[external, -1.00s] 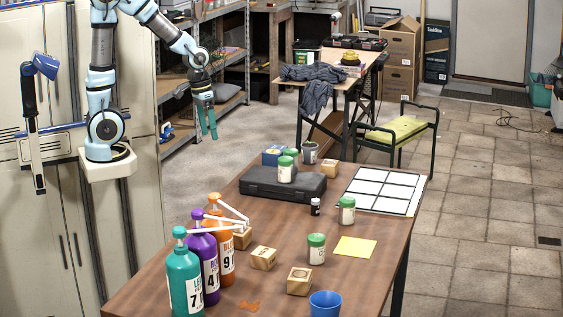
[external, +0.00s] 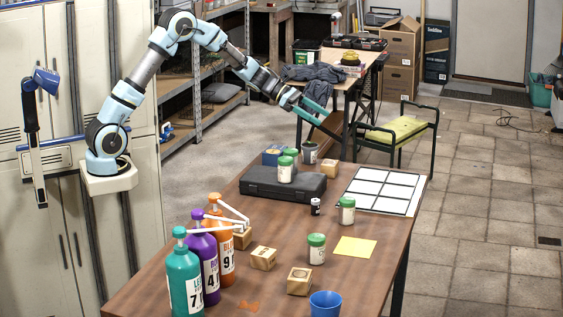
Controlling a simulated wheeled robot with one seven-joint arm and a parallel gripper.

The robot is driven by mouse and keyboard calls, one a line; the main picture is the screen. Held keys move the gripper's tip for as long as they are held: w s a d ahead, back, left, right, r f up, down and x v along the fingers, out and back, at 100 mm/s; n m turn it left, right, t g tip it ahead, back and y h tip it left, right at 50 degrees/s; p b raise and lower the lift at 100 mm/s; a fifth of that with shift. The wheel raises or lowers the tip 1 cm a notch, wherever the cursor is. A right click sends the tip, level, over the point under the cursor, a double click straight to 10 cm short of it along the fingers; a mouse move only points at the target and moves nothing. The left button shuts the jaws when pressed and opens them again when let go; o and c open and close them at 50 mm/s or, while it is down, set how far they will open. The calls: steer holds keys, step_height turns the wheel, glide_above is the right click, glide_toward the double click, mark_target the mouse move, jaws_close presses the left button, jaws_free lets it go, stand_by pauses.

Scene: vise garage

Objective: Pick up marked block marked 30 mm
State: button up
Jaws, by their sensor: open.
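Several wooden blocks with dark markings rest on the brown table (external: 165,270). One block (external: 299,281) is near the front by the blue cup, another block (external: 263,258) is left of it, and a third block (external: 242,238) is partly hidden behind the pump bottles. One more block (external: 329,168) is at the back beside the dark case. The markings are too small to tell which block reads 30 mm. My gripper (external: 330,122) is open and empty, its teal fingers spread, in the air above the table's far end and apart from all the blocks.
Three tall pump bottles (external: 184,283) stand at the front left. A blue cup (external: 325,304), green-lidded jars (external: 316,249), a small dark bottle (external: 315,206), a yellow sheet (external: 355,247), a dark case (external: 282,184) and a white grid board (external: 381,190) share the table.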

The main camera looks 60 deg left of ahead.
steer(key=w+a+n+t, duration=0.1)
steer(key=w+a+n, duration=0.1)
steer(key=w, duration=0.1)
glide_above(328, 166)
steer(key=a, duration=0.5)
step_height(328, 166, down, 11)
steer(key=f, duration=0.1)
steer(key=f+p, duration=0.1)
steer(key=f, duration=0.1)
steer(key=shift+s+d, duration=0.15)
steer(key=shift+d, duration=0.05)
step_height(328, 166, down, 3)
steer(key=shift+r+p, duration=0.2)
steer(key=shift+p, duration=0.1)
steer(key=shift+f+p+x, duration=0.15)
steer(key=shift+p+x, duration=0.05)
steer(key=shift+x, duration=0.6)
steer(key=shift+f+p+x, duration=0.15)
steer(key=shift+x, duration=0.65)
steer(key=shift+a, duration=0.1)
steer(key=shift+c, duration=0.4)
steer(key=c, duration=1)
steer(key=shift+o, duration=0.2)
